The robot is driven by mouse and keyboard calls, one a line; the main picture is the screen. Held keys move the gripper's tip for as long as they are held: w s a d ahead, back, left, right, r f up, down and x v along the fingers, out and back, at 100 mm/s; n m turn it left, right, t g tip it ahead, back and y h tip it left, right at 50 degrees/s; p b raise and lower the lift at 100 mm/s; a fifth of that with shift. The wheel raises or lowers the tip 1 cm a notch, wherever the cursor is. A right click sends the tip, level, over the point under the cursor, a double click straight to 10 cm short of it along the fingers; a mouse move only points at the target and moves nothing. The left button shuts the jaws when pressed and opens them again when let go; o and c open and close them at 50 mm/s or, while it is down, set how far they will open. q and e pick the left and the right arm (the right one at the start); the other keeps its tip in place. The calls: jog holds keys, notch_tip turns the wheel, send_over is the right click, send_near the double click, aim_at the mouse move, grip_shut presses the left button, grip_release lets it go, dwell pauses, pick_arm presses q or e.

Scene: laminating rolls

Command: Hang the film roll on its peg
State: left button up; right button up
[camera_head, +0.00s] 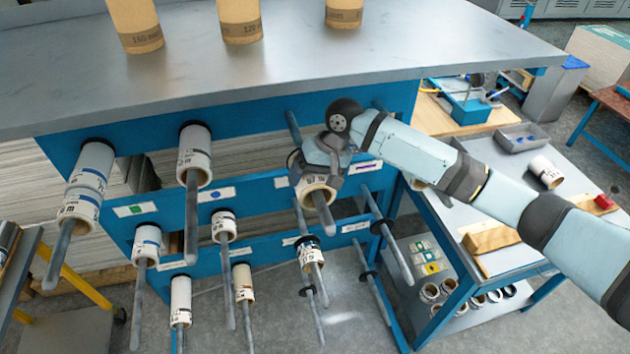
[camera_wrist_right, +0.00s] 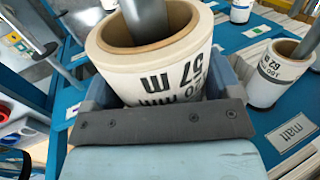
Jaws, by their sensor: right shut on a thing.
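The white film roll (camera_head: 316,190) with a brown core is at the upper row of pegs, right of the middle in the head view. My right gripper (camera_head: 314,172) is shut on it from above. A grey peg (camera_head: 326,217) sticks out of the front of the roll's core, so the roll is around the peg. In the right wrist view the roll (camera_wrist_right: 150,72) shows black print, and the peg (camera_wrist_right: 147,18) stands in its core opening. The gripper hides the roll's back end and the peg's root. My left gripper is not in view.
The blue rack (camera_head: 160,212) carries several other rolls on pegs, one (camera_head: 195,152) to the left. Bare pegs (camera_head: 392,240) stand close on the right. The metal top (camera_head: 300,60) overhangs with brown rolls. A side table (camera_head: 500,175) holds a loose roll (camera_head: 545,172).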

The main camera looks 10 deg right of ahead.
dwell(0.4)
jog(key=o, duration=1)
jog(key=shift+r, duration=0.1)
